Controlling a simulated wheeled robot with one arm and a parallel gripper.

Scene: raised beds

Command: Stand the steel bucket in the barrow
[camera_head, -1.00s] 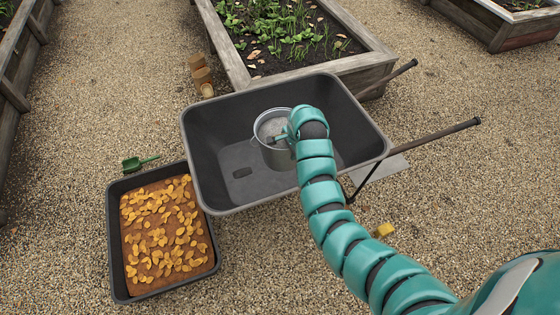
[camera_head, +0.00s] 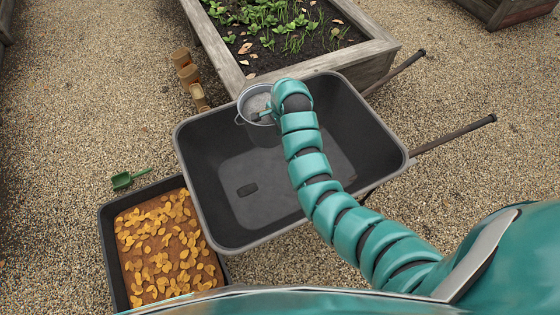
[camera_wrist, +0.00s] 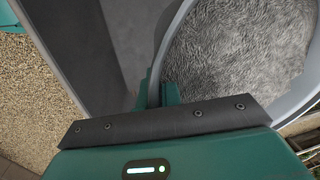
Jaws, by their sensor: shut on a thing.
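The steel bucket (camera_head: 264,132) is upright in the head view, over the far side of the black barrow (camera_head: 275,195). Its top overlaps the barrow's far rim in the picture. Whether its base touches the barrow I cannot tell. My gripper (camera_head: 264,115) is shut on the bucket's near rim, partly hidden by my wrist. In the wrist view my gripper's fingers (camera_wrist: 160,93) pinch the rim of the bucket (camera_wrist: 164,45), which holds something grey with a rough, fibrous look. The barrow's floor is otherwise empty, apart from a small dark patch.
A black tray (camera_head: 108,255) of brown soil and yellow leaves stands left of the barrow, with a green trowel (camera_head: 128,179) behind it. Barrow handles (camera_head: 455,133) extend right. Gravel is open at left.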

